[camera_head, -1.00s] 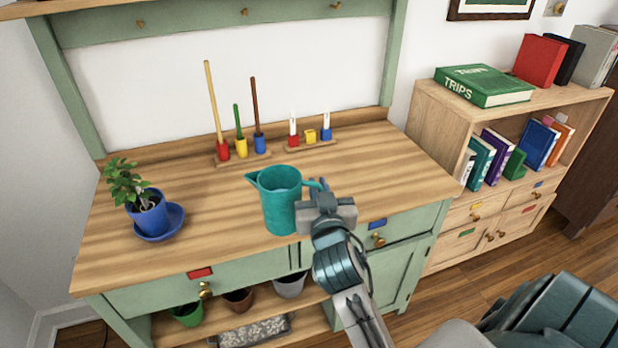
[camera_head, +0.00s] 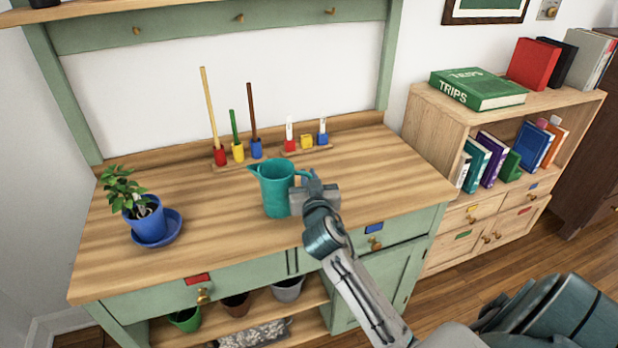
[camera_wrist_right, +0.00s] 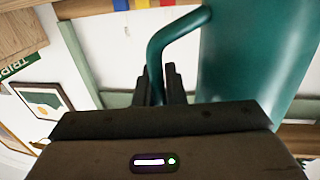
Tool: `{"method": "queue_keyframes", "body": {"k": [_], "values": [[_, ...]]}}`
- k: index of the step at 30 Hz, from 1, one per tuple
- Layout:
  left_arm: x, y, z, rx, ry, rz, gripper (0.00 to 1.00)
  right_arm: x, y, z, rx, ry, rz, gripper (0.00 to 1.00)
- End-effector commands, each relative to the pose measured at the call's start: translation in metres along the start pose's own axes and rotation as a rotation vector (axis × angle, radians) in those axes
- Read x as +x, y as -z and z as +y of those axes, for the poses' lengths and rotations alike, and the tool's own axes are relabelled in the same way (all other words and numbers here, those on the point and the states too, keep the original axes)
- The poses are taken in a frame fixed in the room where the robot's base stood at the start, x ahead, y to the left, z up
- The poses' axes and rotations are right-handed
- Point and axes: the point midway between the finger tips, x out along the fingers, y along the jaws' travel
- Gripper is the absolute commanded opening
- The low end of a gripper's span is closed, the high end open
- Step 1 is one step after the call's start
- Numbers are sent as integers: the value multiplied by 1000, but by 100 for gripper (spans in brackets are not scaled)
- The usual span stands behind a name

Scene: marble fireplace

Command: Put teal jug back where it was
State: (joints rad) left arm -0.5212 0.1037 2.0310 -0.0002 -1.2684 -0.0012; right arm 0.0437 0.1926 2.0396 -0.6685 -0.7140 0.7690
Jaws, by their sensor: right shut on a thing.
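The teal jug (camera_head: 275,190) is upright over the middle of the wooden worktop (camera_head: 215,217), its spout to the left and its handle to the right. I cannot tell whether its base touches the wood. My right gripper (camera_head: 303,190) is at the jug's handle side. In the right wrist view the fingers (camera_wrist_right: 168,85) are shut on the handle (camera_wrist_right: 172,38) of the jug (camera_wrist_right: 255,55), which fills the upper right. My left gripper is not in view.
A potted plant on a blue saucer (camera_head: 176,222) stands at the worktop's left. Racks with coloured holders (camera_head: 257,149) stand along the back. A bookshelf (camera_head: 432,112) is to the right. The worktop is clear right of the jug and between plant and jug.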

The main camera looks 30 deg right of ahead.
Motion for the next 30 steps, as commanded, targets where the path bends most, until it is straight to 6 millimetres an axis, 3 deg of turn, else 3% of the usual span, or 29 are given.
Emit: {"method": "queue_keyframes", "body": {"k": [10,11,13,14,25,30], "values": [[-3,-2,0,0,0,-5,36,0,-1,0,2,0,2,0],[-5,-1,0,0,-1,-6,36,0,-1,0,0,0,0,16],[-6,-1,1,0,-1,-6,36,0,-1,0,0,0,0,30],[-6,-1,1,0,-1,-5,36,0,-1,0,0,0,0,32],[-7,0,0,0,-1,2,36,0,2,0,0,0,0,32],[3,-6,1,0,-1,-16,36,-29,-1,0,3,0,-2,32]]}}
